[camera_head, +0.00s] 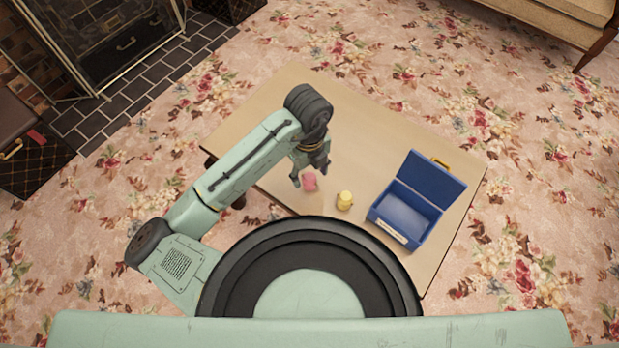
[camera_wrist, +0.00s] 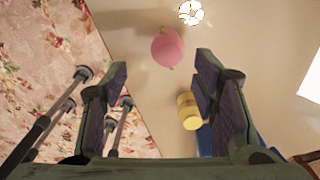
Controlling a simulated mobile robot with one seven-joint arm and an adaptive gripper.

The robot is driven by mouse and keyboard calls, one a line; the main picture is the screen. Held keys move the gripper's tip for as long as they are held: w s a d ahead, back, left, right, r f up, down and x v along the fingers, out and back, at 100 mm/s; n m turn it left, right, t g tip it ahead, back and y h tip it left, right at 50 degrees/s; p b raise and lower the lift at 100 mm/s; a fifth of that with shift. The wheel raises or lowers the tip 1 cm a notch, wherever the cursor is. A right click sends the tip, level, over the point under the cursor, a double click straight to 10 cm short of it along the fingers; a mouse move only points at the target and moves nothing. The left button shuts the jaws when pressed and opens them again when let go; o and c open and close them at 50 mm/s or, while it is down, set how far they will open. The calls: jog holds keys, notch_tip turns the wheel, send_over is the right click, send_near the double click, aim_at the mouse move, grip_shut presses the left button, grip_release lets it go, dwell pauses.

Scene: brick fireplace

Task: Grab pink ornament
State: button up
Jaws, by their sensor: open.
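The pink ornament (camera_head: 310,181) is small and lies on the wooden table, just beside my gripper's fingertips. In the wrist view the pink ornament (camera_wrist: 168,47) looks round, with a small gold tip, and lies beyond the open fingers, nearly in line with the gap between them. My gripper (camera_head: 311,176) points down over the table. In the wrist view my gripper (camera_wrist: 162,72) has its two fingers wide apart with nothing between them. I cannot tell the exact height of the fingertips above the table.
A yellow object (camera_head: 344,200) stands right of the pink ornament; it also shows in the wrist view (camera_wrist: 188,111) near the right finger. An open blue box (camera_head: 408,213) with a raised lid sits farther right. The table (camera_head: 275,105) is bare toward the back.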

aim_at(310, 176)
jog(key=shift+w+d+f+p, duration=0.1)
jog(key=shift+w+f+p, duration=0.1)
jog(key=shift+f, duration=0.7)
jog(key=shift+w+f+p, duration=0.15)
jog(key=shift+f+p, duration=0.1)
jog(key=shift+f, duration=0.7)
jog(key=shift+w+d+f+p, duration=0.1)
jog(key=shift+w+f+p, duration=0.1)
jog(key=shift+f, duration=0.7)
jog(key=shift+c, duration=0.3)
jog(key=c, duration=1.2)
